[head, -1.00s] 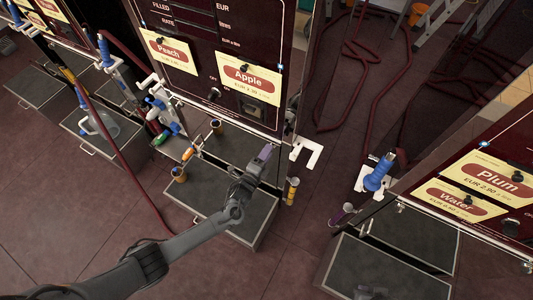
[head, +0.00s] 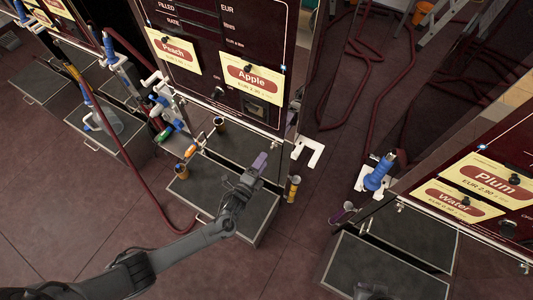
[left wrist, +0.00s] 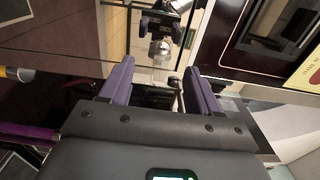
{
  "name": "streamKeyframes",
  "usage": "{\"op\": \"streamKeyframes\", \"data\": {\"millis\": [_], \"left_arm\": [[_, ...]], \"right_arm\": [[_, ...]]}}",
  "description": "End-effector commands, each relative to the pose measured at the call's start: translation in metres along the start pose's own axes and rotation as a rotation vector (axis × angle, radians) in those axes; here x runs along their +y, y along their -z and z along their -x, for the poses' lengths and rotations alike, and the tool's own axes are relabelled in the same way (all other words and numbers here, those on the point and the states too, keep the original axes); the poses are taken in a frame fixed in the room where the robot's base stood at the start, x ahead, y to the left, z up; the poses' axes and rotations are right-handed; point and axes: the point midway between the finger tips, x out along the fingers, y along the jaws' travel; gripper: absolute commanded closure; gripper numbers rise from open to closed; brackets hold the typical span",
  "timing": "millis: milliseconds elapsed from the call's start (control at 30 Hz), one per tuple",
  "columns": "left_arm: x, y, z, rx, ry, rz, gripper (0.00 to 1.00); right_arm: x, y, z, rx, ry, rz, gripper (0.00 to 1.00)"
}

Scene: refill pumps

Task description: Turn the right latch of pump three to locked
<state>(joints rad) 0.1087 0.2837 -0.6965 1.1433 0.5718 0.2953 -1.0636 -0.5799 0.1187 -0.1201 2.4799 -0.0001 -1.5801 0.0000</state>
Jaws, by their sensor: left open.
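The Peach and Apple pump (head: 225,25) stands in the upper middle of the head view, and the Plum and Water pump (head: 475,180) at the right. No number shows on either, so I cannot tell which is pump three. I cannot make out a right latch or its setting. My left gripper (head: 260,163) is in front of the lower right of the Apple side, above a dark tray. In the left wrist view its two purple fingers (left wrist: 160,78) are apart. A small rod-like part (left wrist: 179,97) shows between them; I cannot tell what it is. My right gripper is not seen.
A blue nozzle (head: 379,174) stands on a white holder at the right. A white bracket (head: 312,148) juts from the middle pump's side. Floor is clear at lower left.

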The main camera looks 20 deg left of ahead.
Motion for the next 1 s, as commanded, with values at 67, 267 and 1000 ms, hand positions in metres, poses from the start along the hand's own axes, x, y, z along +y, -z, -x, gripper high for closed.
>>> {"op": "streamKeyframes", "data": {"millis": [67,267,1000], "left_arm": [[-0.001,0.000,0.016,0.000,-0.002,-0.001,0.38],[-0.001,0.000,0.042,-0.001,-0.001,-0.001,0.38],[0.004,0.000,0.059,-0.001,-0.008,0.000,0.38]], "right_arm": [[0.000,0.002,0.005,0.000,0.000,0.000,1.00],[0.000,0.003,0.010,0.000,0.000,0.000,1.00],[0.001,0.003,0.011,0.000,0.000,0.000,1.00]]}}
